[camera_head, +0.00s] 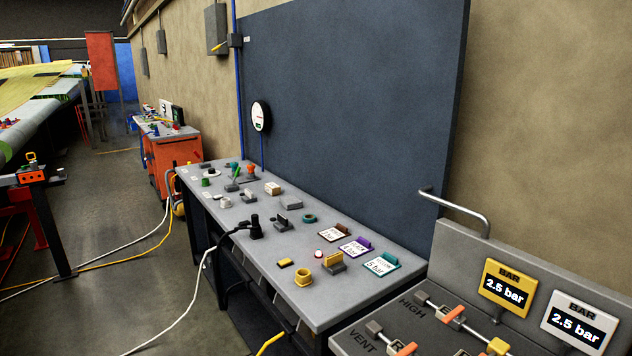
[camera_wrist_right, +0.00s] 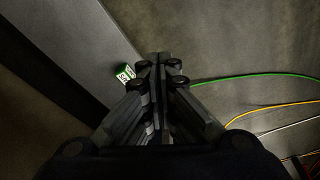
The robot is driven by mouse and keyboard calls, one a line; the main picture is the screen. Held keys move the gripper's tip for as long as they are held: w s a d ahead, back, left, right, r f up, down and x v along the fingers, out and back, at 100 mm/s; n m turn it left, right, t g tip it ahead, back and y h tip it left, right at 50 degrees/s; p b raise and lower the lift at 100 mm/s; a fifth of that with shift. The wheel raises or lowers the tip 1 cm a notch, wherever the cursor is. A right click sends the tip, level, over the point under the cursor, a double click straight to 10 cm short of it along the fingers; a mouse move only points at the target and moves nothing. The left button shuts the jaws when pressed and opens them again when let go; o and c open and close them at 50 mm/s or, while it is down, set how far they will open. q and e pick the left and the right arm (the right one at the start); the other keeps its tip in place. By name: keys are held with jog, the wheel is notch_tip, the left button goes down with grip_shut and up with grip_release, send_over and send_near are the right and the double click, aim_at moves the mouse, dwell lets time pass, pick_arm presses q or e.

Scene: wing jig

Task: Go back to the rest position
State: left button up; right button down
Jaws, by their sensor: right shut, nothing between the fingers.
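My right gripper (camera_wrist_right: 160,72) shows in the right wrist view, pointing down over the grey floor. Its two fingers are together, with nothing between them. It is not in the head view. My left gripper is in neither view. In the head view a long grey bench (camera_head: 345,298) stands along a dark blue panel (camera_head: 340,110). Several small coloured fittings and label cards lie on it.
A grey console (camera_head: 390,335) with levers and two gauges reading 2.5 bar (camera_head: 505,285) stands at the lower right. White (camera_head: 190,310) and orange hoses cross the floor. In the wrist view a small green-and-white block (camera_wrist_right: 125,74) and a green hose (camera_wrist_right: 250,78) lie near the fingers.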

jog(key=s+d+f+b, duration=0.1)
jog(key=s+f+b, duration=0.1)
jog(key=s+f, duration=0.4)
jog(key=s+d+f+g+b, duration=0.1)
jog(key=s+f+b, duration=0.1)
jog(key=s+f, duration=0.4)
jog(key=s+d+f+b, duration=0.1)
jog(key=s+f+b, duration=0.2)
jog(key=f, duration=1.1)
jog(key=s, duration=0.3)
jog(key=shift+f, duration=0.35)
jog(key=shift+d, duration=0.1)
